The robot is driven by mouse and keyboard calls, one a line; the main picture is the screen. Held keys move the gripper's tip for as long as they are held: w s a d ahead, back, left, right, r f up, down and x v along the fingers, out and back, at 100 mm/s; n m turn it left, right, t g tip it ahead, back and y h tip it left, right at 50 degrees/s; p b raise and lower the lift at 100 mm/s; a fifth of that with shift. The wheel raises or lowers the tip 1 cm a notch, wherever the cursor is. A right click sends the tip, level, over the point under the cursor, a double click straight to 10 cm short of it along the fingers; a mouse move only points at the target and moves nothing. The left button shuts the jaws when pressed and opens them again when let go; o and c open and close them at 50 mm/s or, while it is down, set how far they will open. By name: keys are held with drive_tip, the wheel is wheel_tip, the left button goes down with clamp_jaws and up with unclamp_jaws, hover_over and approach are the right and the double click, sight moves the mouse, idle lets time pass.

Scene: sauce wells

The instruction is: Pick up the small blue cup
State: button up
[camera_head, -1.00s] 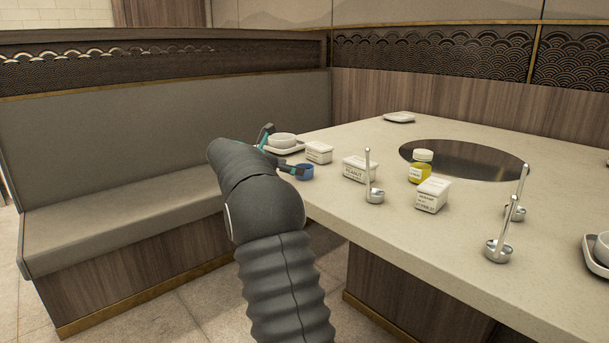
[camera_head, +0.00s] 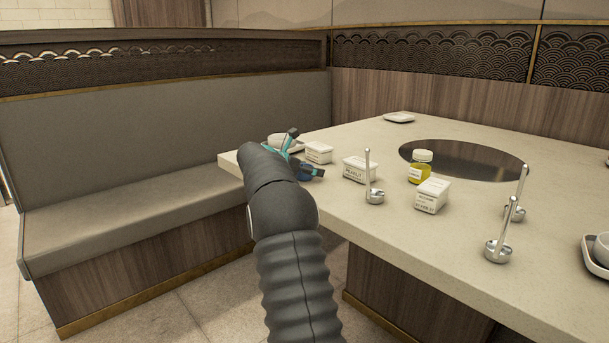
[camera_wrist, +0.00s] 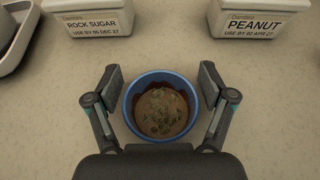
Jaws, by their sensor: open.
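The small blue cup (camera_wrist: 128,104) stands upright on the table in the wrist view, with brown sauce and green bits in it. My gripper (camera_wrist: 160,85) is open, with one finger on each side of the cup and a small gap at the right. The left finger is close to the rim; I cannot tell if it touches. In the head view, my gripper (camera_head: 305,152) is over the table's left corner, and the blue cup (camera_head: 306,174) is mostly hidden behind it.
The rock sugar box (camera_wrist: 90,16) and peanut box (camera_wrist: 256,17) stand just beyond the cup. A white cup on a dish (camera_head: 279,141) is behind my gripper. A ladle (camera_head: 374,194), a yellow jar (camera_head: 420,168) and another box (camera_head: 432,195) stand to the right.

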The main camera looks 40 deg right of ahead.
drive_tip(key=c, duration=1.2)
